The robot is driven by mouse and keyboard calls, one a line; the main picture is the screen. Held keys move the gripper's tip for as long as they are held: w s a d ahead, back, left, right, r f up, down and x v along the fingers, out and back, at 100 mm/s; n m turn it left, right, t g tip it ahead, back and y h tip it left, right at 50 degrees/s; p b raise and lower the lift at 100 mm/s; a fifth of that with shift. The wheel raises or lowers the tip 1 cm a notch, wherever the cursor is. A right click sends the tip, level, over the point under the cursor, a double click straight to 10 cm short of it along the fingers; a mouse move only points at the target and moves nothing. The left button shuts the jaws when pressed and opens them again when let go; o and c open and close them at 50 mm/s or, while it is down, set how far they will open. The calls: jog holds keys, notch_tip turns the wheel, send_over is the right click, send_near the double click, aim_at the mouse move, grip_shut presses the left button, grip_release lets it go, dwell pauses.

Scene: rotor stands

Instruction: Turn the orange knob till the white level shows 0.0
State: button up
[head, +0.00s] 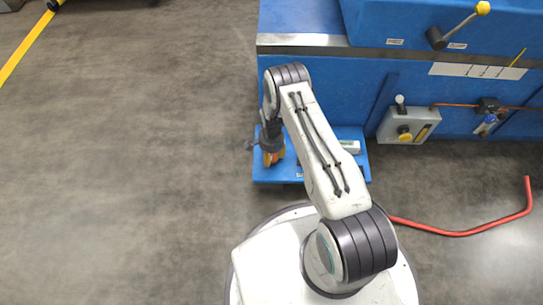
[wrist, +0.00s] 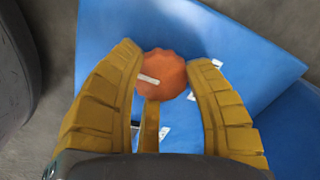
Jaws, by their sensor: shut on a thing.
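The orange knob (wrist: 168,70) has a scalloped rim and a short white bar on its face, in the upper middle of the wrist view. My gripper (wrist: 165,57) points down over it, with one yellow finger on each side, shut on the knob. In the head view my gripper (head: 272,158) is over the left part of a blue stand (head: 312,174), and the knob is mostly hidden there. A small pale box (head: 350,146) sits on the stand to the right, partly behind my arm. No level reading is legible.
A blue machine (head: 330,90) stands just behind the blue stand. A red hose (head: 460,233) lies on the floor at right.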

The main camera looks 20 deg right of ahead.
aim_at(272, 156)
dwell(0.5)
jog(key=o, duration=1.2)
jog(key=shift+r, duration=0.1)
notch_tip(272, 156, up, 12)
jog(key=shift+f, duration=0.15)
